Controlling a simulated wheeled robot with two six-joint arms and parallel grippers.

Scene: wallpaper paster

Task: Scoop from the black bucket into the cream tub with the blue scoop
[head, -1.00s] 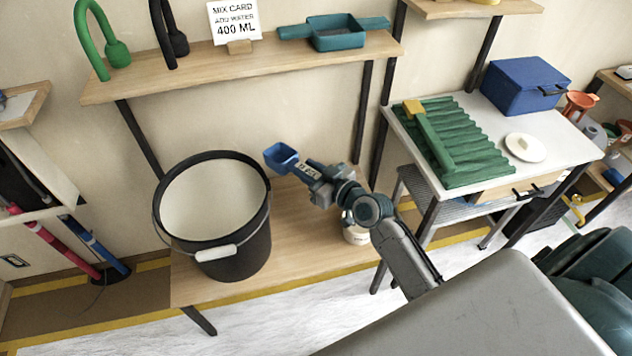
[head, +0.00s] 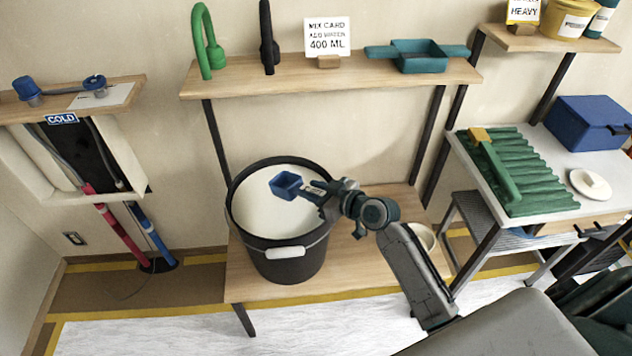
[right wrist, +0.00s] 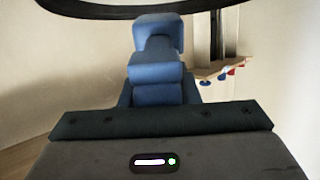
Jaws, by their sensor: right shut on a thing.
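The black bucket (head: 297,268) stands on the low wooden shelf, its inside pale; I cannot tell the level of its contents. My right gripper (head: 324,190) is shut on the handle of the blue scoop (head: 286,186). In the head view the scoop's bowl lies over the right part of the bucket's opening; I cannot tell whether it is below the rim. The right wrist view shows the blue scoop (right wrist: 156,75) ahead of the gripper, with a dark curved rim above. The cream tub (head: 424,237) is right of the bucket, partly hidden by my right arm. My left gripper is out of view.
The upper shelf (head: 230,86) holds green and black hooked items, a mix card (head: 327,38) and a teal tray (head: 418,57). A white table (head: 560,165) with a green corrugated board stands at the right. Red and blue pipes (head: 112,235) are left of the bucket.

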